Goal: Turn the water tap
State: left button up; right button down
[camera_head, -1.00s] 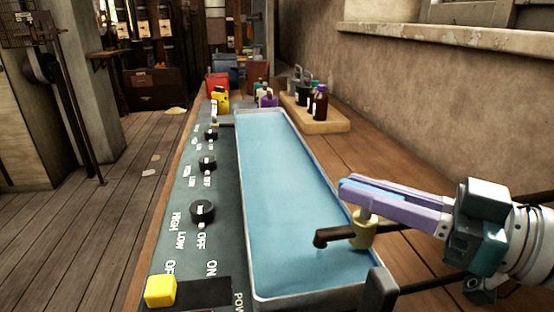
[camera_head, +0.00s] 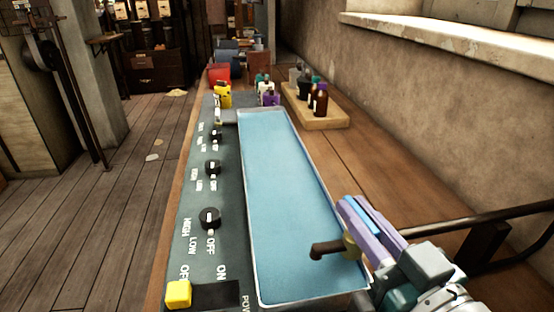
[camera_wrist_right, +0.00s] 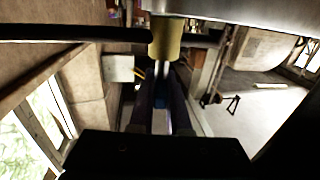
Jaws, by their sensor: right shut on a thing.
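The water tap has a dark spout (camera_head: 328,248) that reaches left over the blue basin, and a brass-coloured body (camera_head: 351,246) at the basin's right edge. My right gripper (camera_head: 350,206), with purple fingers, is at the tap from the lower right and is shut on it. The exact grip is partly hidden by the fingers. In the right wrist view the brass body (camera_wrist_right: 166,38) is just past the fingertips, with the dark pipe (camera_wrist_right: 75,34) running left from it. My left gripper is not in view.
The long blue basin (camera_head: 285,190) lies beside a dark panel with black knobs (camera_head: 209,218) and a yellow button (camera_head: 178,294). A dark pipe (camera_head: 480,219) runs right of my right gripper. Bottles stand on a wooden tray (camera_head: 318,120) farther back. The counter right of the basin is mostly clear.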

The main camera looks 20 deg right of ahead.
jog(key=shift+r+h, duration=0.1)
jog(key=shift+h, duration=0.2)
jog(key=c, duration=0.9)
grip_release()
jog(key=shift+s, duration=0.35)
jog(key=s, duration=0.6)
jog(key=s+a, duration=0.1)
jog(key=s, duration=0.2)
jog(key=shift+s+a+b, duration=0.1)
jog(key=shift+b, duration=0.2)
